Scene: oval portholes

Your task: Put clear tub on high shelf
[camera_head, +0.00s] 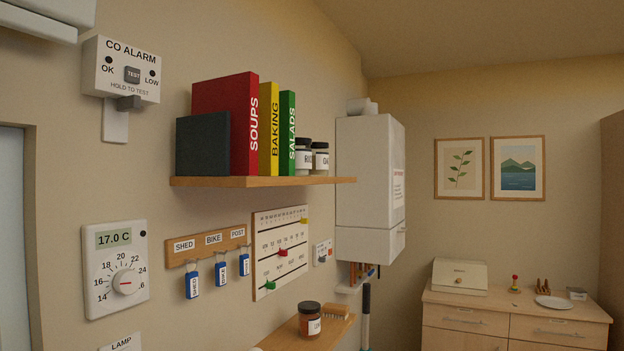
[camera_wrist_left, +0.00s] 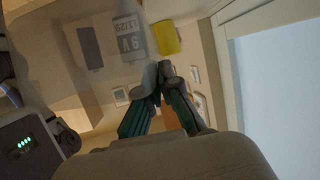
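The high shelf is the wooden wall shelf (camera_head: 262,182) in the head view. It carries a dark box, several upright books and two jars. In the left wrist view a faint see-through shape, the clear tub (camera_wrist_left: 60,88), shows in front of my left gripper (camera_wrist_left: 160,70). A dark block, a grey 9V battery and a yellow block show through it. The gripper's fingertips are close together at the tub's near edge, and one looks hazy, as if behind its wall. The tub and both grippers are out of the head view.
A lower shelf (camera_head: 310,333) holds a jar and a brush. A drawer cabinet (camera_head: 515,320) stands at the right.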

